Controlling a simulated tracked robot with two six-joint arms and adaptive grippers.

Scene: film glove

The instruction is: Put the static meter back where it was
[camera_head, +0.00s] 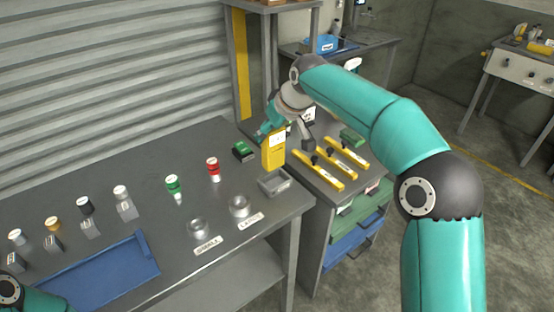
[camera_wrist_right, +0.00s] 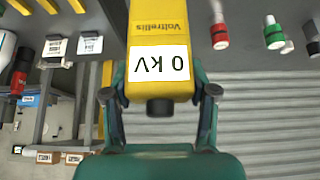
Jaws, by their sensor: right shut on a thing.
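The yellow static meter (camera_head: 273,158) is upright near the right end of the grey bench, just behind a small grey tray. My right gripper (camera_head: 271,132) is shut on its upper part. In the right wrist view the meter (camera_wrist_right: 158,30) sits between the two fingers (camera_wrist_right: 160,95), and its white display reads "0 kV" upside down. I cannot tell whether its base touches the bench. Part of my left arm shows at the lower left corner of the head view, but its gripper is out of view.
The grey tray (camera_head: 274,184) and a green block (camera_head: 243,151) are close to the meter. A cart with yellow bars (camera_head: 318,170) adjoins the right.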

